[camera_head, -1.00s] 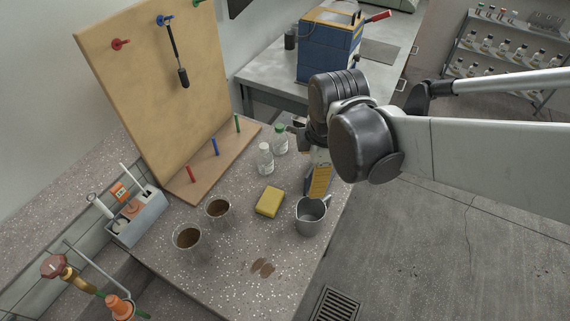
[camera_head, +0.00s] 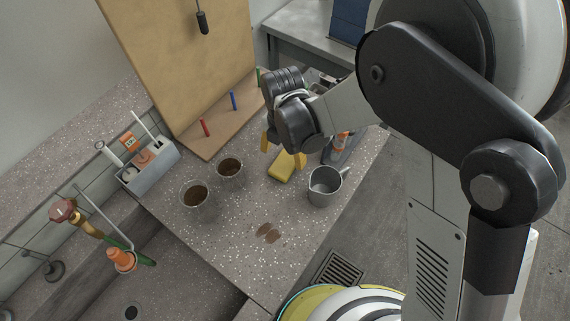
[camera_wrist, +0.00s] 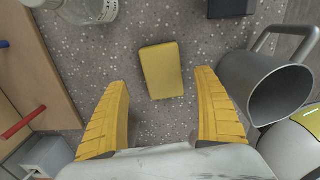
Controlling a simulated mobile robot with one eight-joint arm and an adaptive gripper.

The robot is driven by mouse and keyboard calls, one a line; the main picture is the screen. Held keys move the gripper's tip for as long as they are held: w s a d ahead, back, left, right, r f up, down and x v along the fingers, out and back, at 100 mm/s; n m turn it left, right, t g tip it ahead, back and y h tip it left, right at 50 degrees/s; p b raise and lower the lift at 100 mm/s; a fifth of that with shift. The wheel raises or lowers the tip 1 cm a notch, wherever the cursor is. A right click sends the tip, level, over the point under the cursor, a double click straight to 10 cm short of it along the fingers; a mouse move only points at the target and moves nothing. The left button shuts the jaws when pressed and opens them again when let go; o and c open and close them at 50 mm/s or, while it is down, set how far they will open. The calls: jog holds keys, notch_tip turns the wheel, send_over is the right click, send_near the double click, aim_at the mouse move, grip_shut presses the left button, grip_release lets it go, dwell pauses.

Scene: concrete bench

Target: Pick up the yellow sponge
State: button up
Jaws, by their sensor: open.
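The yellow sponge (camera_head: 281,170) lies flat on the speckled bench top, partly hidden by my gripper in the head view. In the wrist view the sponge (camera_wrist: 162,70) lies ahead of and between my yellow fingers, slightly tilted. My gripper (camera_head: 284,150) is over the bench just above the sponge. In the wrist view my gripper (camera_wrist: 163,112) is open, with bare bench between its fingers. The sponge is not between the pads.
A grey metal jug (camera_head: 325,187) stands close right of the sponge; it also shows in the wrist view (camera_wrist: 268,85). Two brown-filled cups (camera_head: 194,194) (camera_head: 230,169) stand to the left. A bottle (camera_wrist: 85,8) and a pegboard (camera_head: 185,70) are nearby. Brown stains (camera_head: 268,233) mark the clear front.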

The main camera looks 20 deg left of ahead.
aim_at(285, 163)
jog(key=f+b, duration=0.1)
jog(key=f, duration=0.1)
jog(key=f+b, duration=0.1)
jog(key=f, duration=0.1)
jog(key=shift+s+d+f, duration=0.1)
jog(key=shift+d+f, duration=0.1)
jog(key=shift+f, duration=0.2)
jog(key=shift+r, duration=0.1)
jog(key=c, duration=1)
jog(key=shift+o, duration=0.2)
notch_tip(285, 163, up, 10)
jog(key=p, duration=0.3)
jog(key=shift+p, duration=0.4)
